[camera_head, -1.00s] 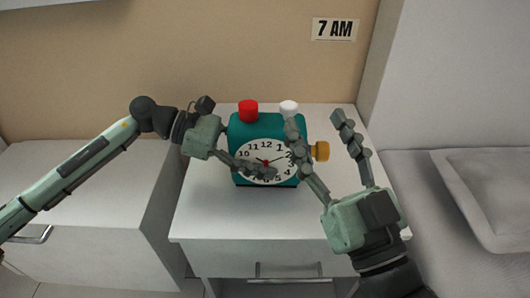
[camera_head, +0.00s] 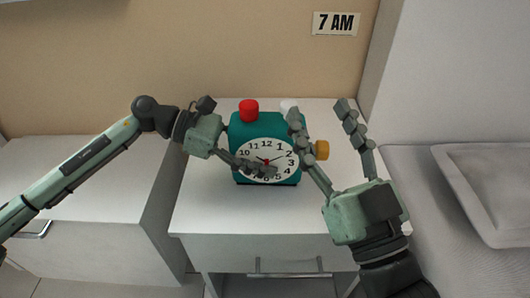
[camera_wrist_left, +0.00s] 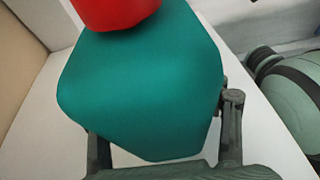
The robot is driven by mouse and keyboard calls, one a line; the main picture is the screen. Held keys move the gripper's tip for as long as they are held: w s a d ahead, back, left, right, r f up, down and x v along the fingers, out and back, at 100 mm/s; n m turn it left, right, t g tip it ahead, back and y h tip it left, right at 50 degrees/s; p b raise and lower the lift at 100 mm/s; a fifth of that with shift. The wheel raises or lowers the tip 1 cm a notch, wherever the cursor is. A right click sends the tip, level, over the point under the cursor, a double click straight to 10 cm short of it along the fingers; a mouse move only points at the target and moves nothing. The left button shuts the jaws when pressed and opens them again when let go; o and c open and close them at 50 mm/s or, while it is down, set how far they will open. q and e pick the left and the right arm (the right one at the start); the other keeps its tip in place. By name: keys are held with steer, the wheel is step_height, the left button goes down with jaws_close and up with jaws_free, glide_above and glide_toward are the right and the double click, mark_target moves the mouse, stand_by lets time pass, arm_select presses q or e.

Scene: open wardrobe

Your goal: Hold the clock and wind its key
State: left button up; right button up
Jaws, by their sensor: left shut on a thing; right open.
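The teal clock (camera_head: 238,128) stands upright on a white nightstand, with a white dial, a red button (camera_head: 249,110) and a white button (camera_head: 288,106) on top. Its yellow key (camera_head: 322,150) sticks out of the right side. My left gripper (camera_head: 252,160) is shut on the clock from the left, one finger across the dial. The left wrist view shows the clock's teal body (camera_wrist_left: 140,85) between the fingers. My right gripper (camera_head: 326,112) is open, its fingers spread on either side of the key in the picture; I cannot tell whether they touch it.
The nightstand top (camera_head: 205,205) is clear around the clock. A white cabinet (camera_head: 75,185) stands at left. A bed with a pillow (camera_head: 490,185) is at right. A "7 AM" sign (camera_head: 335,23) is on the back wall.

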steer(key=shift+s+f+b, duration=0.1)
steer(key=shift+f+b, duration=0.25)
steer(key=shift+f, duration=0.05)
stand_by(0.6)
stand_by(1.5)
